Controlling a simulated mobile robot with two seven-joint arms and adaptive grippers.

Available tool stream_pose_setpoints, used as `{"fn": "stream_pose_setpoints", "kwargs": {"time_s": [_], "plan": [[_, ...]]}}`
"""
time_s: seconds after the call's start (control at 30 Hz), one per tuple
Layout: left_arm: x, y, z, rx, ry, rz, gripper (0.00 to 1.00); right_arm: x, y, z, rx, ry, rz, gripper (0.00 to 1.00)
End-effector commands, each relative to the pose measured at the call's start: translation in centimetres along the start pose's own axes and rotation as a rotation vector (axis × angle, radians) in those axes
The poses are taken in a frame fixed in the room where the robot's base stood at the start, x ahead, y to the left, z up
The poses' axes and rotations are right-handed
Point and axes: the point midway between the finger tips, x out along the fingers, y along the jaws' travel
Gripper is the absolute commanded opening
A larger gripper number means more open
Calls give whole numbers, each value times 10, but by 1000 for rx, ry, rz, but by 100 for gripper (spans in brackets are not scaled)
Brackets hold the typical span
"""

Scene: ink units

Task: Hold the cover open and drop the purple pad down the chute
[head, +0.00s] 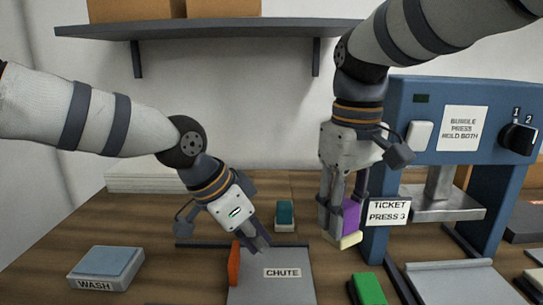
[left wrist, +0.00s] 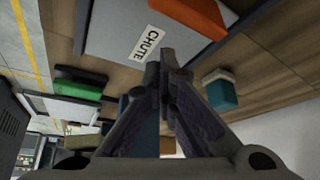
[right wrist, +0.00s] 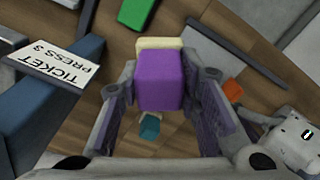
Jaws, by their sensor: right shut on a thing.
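The purple pad (head: 351,215) has a cream end. My right gripper (head: 342,228) is shut on it, holding it above the table between the chute and the ticket press; it fills the jaws in the right wrist view (right wrist: 160,80). The grey cover labelled CHUTE (head: 272,290) lies at the front middle, and it looks flat. My left gripper (head: 258,243) is over the cover's far edge, its fingers together with nothing seen between them in the left wrist view (left wrist: 165,60). Whether it touches the cover is unclear.
A teal-and-cream pad (head: 285,215) stands behind the chute. A green pad (head: 367,289) is right of it. A blue WASH pad (head: 105,265) is at left. The blue press (head: 395,150) stands close right of my right gripper. A shelf (head: 210,29) hangs above.

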Motion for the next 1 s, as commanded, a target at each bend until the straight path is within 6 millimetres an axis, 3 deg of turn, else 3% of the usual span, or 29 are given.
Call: {"fn": "stream_pose_setpoints", "kwargs": {"time_s": [0.3,0.67,1.0], "plan": [[1,0,0,0,-1,1,0,34,0,1,-1,-5,0,5],[1,0,1,0,-1,1,0,36,0,1,-1,-3,0,5],[14,0,8,-1,-2,2,0,36,0,1,-1,-3,-1,5]]}}
